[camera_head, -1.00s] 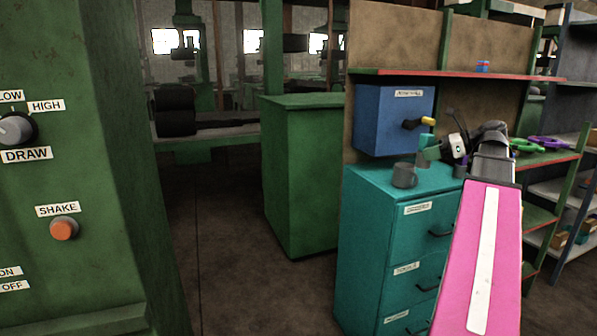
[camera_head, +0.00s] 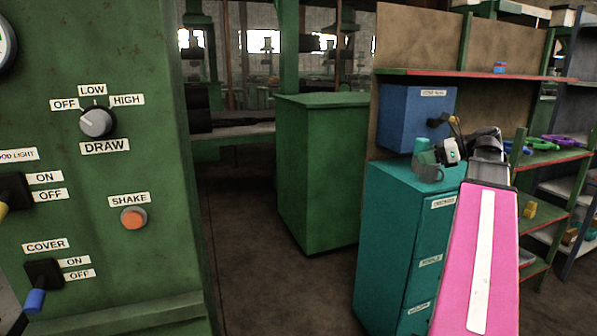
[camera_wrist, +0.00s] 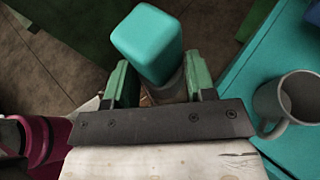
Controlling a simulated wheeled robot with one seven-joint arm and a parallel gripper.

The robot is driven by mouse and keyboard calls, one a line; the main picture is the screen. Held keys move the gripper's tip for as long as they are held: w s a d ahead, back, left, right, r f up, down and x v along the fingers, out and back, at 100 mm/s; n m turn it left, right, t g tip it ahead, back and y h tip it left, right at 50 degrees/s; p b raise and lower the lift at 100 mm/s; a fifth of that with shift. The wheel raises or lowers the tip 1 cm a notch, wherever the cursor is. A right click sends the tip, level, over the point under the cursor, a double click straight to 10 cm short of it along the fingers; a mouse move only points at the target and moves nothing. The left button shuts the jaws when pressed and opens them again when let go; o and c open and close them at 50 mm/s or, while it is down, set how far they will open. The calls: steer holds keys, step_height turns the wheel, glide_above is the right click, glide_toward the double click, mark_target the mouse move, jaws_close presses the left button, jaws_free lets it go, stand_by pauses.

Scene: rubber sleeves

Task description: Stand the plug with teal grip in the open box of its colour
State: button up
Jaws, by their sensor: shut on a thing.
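The plug with the teal grip (camera_wrist: 148,45) is between the two green fingers of my gripper (camera_wrist: 160,88) in the wrist view. Its block-shaped teal end points away from the palm, and a grey part shows below it between the fingers. My gripper is shut on it. In the head view the teal grip (camera_head: 421,145) shows small at the end of my pink arm, above the teal cabinet and in front of the blue wall box. I see no open box of the plug's colour in these frames.
A grey mug (camera_wrist: 287,102) stands on the teal cabinet (camera_head: 393,200), close to my gripper's right in the wrist view. A green cabinet (camera_head: 318,175) stands left of it. A green machine panel (camera_head: 110,180) with knobs fills the left. Bare floor (camera_head: 250,270) lies between.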

steer(key=w+a+f+m+t, duration=0.1)
steer(key=a+f, duration=0.9)
steer(key=f, duration=0.3)
steer(key=w+a+f+m+t+h, duration=0.1)
steer(key=w+a+f, duration=0.1)
steer(key=a+f, duration=0.8)
step_height(320, 180, down, 4)
steer(key=shift+w+r, duration=0.15)
steer(key=shift+r, duration=0.05)
steer(key=shift+d, duration=0.1)
